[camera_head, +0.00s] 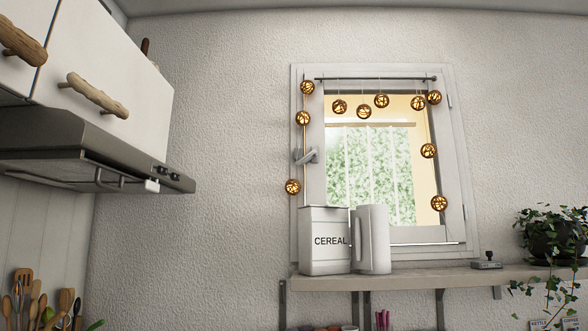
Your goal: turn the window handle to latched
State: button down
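The window (372,160) is set in the far wall, in a pale frame, and its sash looks closed. The window handle (306,156) is small and pale grey, on the left side of the frame at about mid-height. Its lever appears to point sideways to the left, slightly tilted. A light string hangs close beside it. My gripper is not in view, and nothing touches the handle.
A shelf (420,273) runs under the window. A cereal canister (325,262) and a white jug (373,240) stand on it, below the handle. Lit wicker balls (303,118) hang around the frame. A range hood (90,150) juts out at left; a potted plant (553,235) is at right.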

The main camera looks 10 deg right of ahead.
aim_at(314, 153)
jog(key=u, duration=0.4)
jog(key=i, duration=1.05)
jog(key=z, duration=0.4)
